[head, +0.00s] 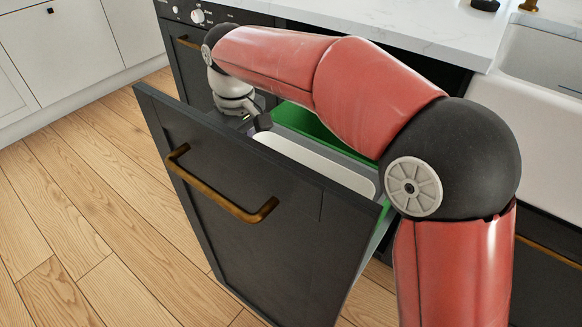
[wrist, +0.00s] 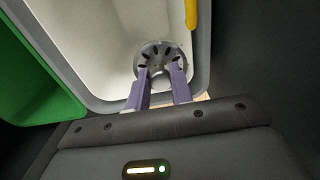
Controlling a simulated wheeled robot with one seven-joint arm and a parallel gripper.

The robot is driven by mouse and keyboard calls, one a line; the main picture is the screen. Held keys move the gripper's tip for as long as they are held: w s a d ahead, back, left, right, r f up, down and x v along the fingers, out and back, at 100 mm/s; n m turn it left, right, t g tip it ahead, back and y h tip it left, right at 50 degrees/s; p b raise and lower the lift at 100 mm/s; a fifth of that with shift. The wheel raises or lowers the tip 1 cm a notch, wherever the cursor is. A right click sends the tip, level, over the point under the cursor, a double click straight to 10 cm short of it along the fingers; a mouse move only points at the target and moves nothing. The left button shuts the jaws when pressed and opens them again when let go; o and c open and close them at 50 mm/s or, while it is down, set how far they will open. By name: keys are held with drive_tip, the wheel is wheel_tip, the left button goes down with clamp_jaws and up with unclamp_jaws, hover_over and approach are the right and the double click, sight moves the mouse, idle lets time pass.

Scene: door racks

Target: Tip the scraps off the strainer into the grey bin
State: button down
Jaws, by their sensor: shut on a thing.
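My gripper (wrist: 158,78) has its two purple fingers shut on the strainer (wrist: 155,50), a small round metal piece with dark slots. In the wrist view the strainer is over the pale interior of the grey-rimmed bin (wrist: 203,70); I cannot tell its exact height or tilt. I cannot make out any scraps on it. In the head view the grey bin (head: 315,168) shows as a pale, rounded opening behind the dark drawer front. There my gripper (head: 263,122) is at the bin's left end, and the strainer is not visible.
A green bin (head: 305,122) stands behind the grey one and also shows in the wrist view (wrist: 30,80). A yellow strip (wrist: 190,14) lies along the grey bin's rim. The open drawer front (head: 235,190) has a brass handle (head: 220,190). The countertop (head: 440,25) overhangs behind.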

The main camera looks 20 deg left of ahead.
drive_tip(key=shift+w+d+r+g+y, duration=0.1)
drive_tip(key=shift+w+d+g+y, duration=0.15)
drive_tip(key=shift+d+y, duration=0.55)
drive_tip(key=shift+w+d+r+g+y, duration=0.1)
drive_tip(key=shift+d+g+y, duration=0.1)
drive_tip(key=shift+d+y, duration=0.55)
drive_tip(key=shift+w+d+r+g+y, duration=0.1)
drive_tip(key=shift+w+d+g+y, duration=0.15)
drive_tip(key=shift+d+y, duration=0.55)
drive_tip(key=shift+w+d+r+y, duration=0.15)
drive_tip(key=shift+w+d+y, duration=0.05)
drive_tip(key=shift+d+y, duration=0.8)
drive_tip(key=shift+w+d+g+y, duration=0.1)
drive_tip(key=shift+d+g+y, duration=0.25)
drive_tip(key=shift+y, duration=0.6)
drive_tip(key=shift+d+r+g+y, duration=0.1)
drive_tip(key=shift+g+y, duration=0.25)
drive_tip(key=shift+y, duration=0.85)
drive_tip(key=shift+d+g+y+b, duration=0.15)
drive_tip(key=shift+g+y+b, duration=0.15)
drive_tip(key=shift+y+b, duration=0.8)
drive_tip(key=shift+w+d+y+b, duration=0.1)
drive_tip(key=shift+y+b, duration=0.3)
drive_tip(key=shift+b, duration=0.15)
drive_tip(key=shift+w+d+g+y+b, duration=0.25)
drive_tip(key=shift+d+y+b, duration=0.4)
drive_tip(key=shift+b, duration=1.5)
